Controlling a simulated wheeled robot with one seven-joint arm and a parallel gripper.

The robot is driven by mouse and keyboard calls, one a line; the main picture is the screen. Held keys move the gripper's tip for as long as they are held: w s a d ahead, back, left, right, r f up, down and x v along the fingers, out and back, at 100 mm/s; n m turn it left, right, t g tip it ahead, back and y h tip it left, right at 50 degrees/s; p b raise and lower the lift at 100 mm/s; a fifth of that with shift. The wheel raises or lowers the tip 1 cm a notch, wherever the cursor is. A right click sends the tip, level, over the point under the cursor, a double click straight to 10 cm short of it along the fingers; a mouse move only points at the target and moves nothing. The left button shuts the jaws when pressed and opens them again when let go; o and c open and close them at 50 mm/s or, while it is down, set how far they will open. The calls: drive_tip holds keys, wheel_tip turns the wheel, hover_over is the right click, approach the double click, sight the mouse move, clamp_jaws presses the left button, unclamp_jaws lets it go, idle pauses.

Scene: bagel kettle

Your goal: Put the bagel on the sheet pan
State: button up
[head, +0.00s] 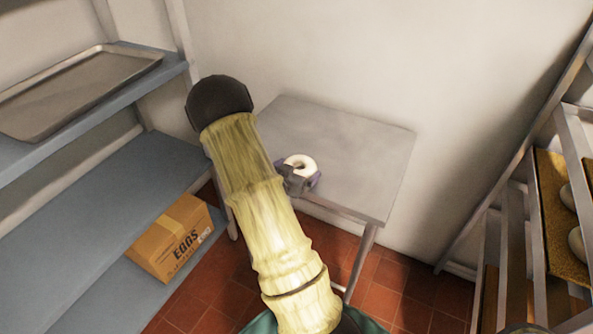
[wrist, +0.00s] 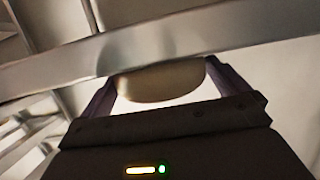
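The pale, ring-shaped bagel (head: 300,163) is at the front part of the small metal table in the head view. My gripper (head: 302,180) has its purple fingers on either side of it. In the wrist view the bagel (wrist: 160,82) sits between the two fingertips (wrist: 160,80), with both fingers close against its sides, so the gripper looks shut on it. Whether the bagel touches the table is not clear. The sheet pan (head: 75,92), a grey rimmed tray, lies empty on the upper shelf at the left, away from my gripper.
The metal table (head: 365,160) is otherwise bare; its edge (wrist: 60,70) crosses the wrist view. A blue-grey shelf unit (head: 110,205) stands left, with an eggs carton (head: 175,238) low down. A rack (head: 560,210) with loaves stands right.

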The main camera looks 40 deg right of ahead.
drive_tip(key=shift+r, duration=0.15)
drive_tip(key=v, duration=1.2)
drive_tip(key=shift+w+a, duration=0.1)
drive_tip(key=shift+w, duration=0.1)
drive_tip(key=w+a+n+t+y, duration=0.1)
drive_tip(key=a+n+y, duration=0.2)
drive_tip(key=a+y, duration=0.3)
drive_tip(key=w+a+n+y, duration=0.25)
drive_tip(key=a+y, duration=0.25)
drive_tip(key=a, duration=0.3)
drive_tip(key=s+a+r+n+g+y, duration=0.1)
drive_tip(key=s+a+r+n+g, duration=0.1)
drive_tip(key=s+n, duration=0.2)
drive_tip(key=s+a+r+n+g+y, duration=0.1)
drive_tip(key=s+a+r+n+g, duration=0.1)
drive_tip(key=s, duration=0.6)
drive_tip(key=shift+a+r+n, duration=0.25)
drive_tip(key=shift+r+n, duration=0.3)
drive_tip(key=shift+n, duration=0.4)
